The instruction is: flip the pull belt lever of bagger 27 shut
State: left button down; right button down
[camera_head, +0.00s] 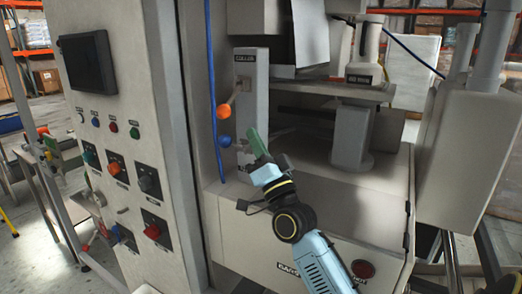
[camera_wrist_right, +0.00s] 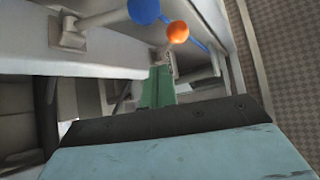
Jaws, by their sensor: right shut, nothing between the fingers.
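A pale upright post (camera_head: 252,105) on the bagger carries two ball-ended levers. The upper lever has an orange ball (camera_head: 224,111) hanging down and left of its pivot. The lower lever has a blue ball (camera_head: 225,141) left of the post. I cannot read which is the pull belt lever. My right gripper (camera_head: 258,143) has green fingers, closed together and empty, just right of the blue ball and apart from it. In the right wrist view, the fingers (camera_wrist_right: 158,86) point toward the orange ball (camera_wrist_right: 178,32), with the blue ball (camera_wrist_right: 145,10) left of it. My left gripper is out of view.
A control cabinet (camera_head: 125,150) with a dark screen, knobs and buttons stands at left. A blue cable (camera_head: 213,90) hangs left of the post. A metal platform (camera_head: 345,92) on a pillar and a hanging pale housing (camera_head: 465,150) stand to the right.

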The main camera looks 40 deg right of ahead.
aim_at(232, 144)
jog(key=shift+w+a+f+p, duration=0.15)
jog(key=shift+w+a, duration=0.2)
jog(key=shift+w, duration=0.35)
jog(key=shift+w+a+f+p, duration=0.1)
jog(key=shift+w+a+p, duration=0.15)
jog(key=shift+w, duration=0.45)
jog(key=shift+w+a+f+p, duration=0.1)
jog(key=shift+w+a, duration=0.3)
jog(key=shift+w, duration=0.3)
jog(key=shift+s+a+f+n+t+y+b, duration=0.1)
jog(key=shift+f+n+t+y+b, duration=0.05)
jog(key=shift+n+y+b, duration=0.3)
jog(key=shift+a+f+n+t+y+b, duration=0.15)
jog(key=shift+n+y+b, duration=0.2)
jog(key=shift+n+b, duration=0.2)
